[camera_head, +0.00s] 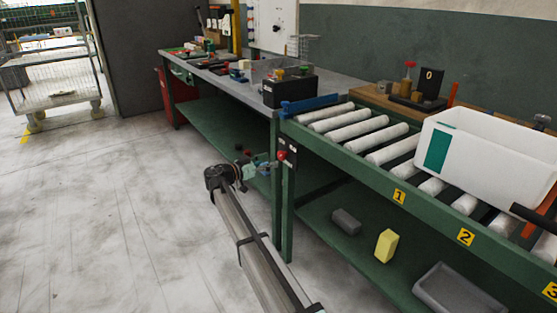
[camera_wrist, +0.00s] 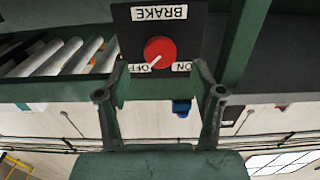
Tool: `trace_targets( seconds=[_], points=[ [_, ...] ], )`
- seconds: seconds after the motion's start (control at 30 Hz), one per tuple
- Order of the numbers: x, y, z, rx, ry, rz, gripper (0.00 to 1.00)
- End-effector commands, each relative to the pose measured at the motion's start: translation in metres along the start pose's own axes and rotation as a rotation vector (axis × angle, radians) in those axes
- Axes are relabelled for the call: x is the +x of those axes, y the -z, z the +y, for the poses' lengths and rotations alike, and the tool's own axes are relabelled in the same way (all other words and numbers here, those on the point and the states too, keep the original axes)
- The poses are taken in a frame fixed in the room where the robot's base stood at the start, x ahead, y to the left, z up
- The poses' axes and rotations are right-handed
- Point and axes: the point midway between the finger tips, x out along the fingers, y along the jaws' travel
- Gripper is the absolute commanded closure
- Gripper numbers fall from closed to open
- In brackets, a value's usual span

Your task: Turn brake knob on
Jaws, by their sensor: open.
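The red brake knob (camera_wrist: 160,50) sits on a dark panel (camera_wrist: 205,35) marked BRAKE, seen upside down in the wrist view. Its white pointer line aims at the OFF label (camera_wrist: 146,68). The ON label (camera_wrist: 181,66) is beside it, to the right in that view. My gripper (camera_wrist: 161,93) is open, with one finger on each side of the knob's line and nothing between them. In the head view the knob (camera_head: 281,155) is on the green table's leg, and my gripper (camera_head: 264,165) is just left of it, apparently close in front.
A roller conveyor (camera_head: 350,128) with a white bin (camera_head: 485,155) runs to the right. A green lower shelf (camera_head: 335,255) holds a yellow block (camera_head: 386,245) and grey items. A workbench (camera_head: 225,78) extends to the back left. The floor (camera_head: 100,200) at left is clear.

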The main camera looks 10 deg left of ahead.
Motion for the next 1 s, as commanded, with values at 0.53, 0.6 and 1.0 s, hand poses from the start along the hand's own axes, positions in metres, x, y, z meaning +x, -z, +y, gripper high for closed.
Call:
trace_targets(
  seconds=[0.53,0.6,1.0],
  points=[
    [0.050,0.000,0.000,0.000,0.001,0.000,0.33],
    [0.050,0.000,0.000,0.000,0.001,0.000,0.33],
    [0.050,0.000,0.000,0.000,0.001,0.000,0.92]
  ],
)
